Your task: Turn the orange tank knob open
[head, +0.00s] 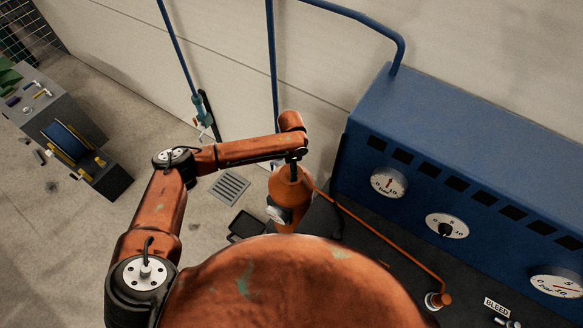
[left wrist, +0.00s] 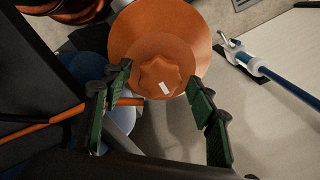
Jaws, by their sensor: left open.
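The orange tank (head: 291,190) stands beside the blue machine in the head view, with my left arm reaching over its top. In the left wrist view the orange tank (left wrist: 205,40) is seen from above. Its lobed orange knob (left wrist: 160,76), with a small white mark, lies between the finger pads. My left gripper (left wrist: 158,88) is open, with one green-padded finger on each side of the knob. I cannot tell whether the pads touch it. In the head view the left gripper (head: 293,160) is small and partly hidden by the arm. My right gripper is not in view.
A blue machine (head: 440,150) with several gauges fills the right. An orange pipe (head: 385,240) runs from the tank to its base. Blue pipes (head: 272,60) rise along the wall. A grey bench (head: 60,100) and blue reel (head: 68,140) stand at left. A floor drain (head: 230,188) lies left of the tank.

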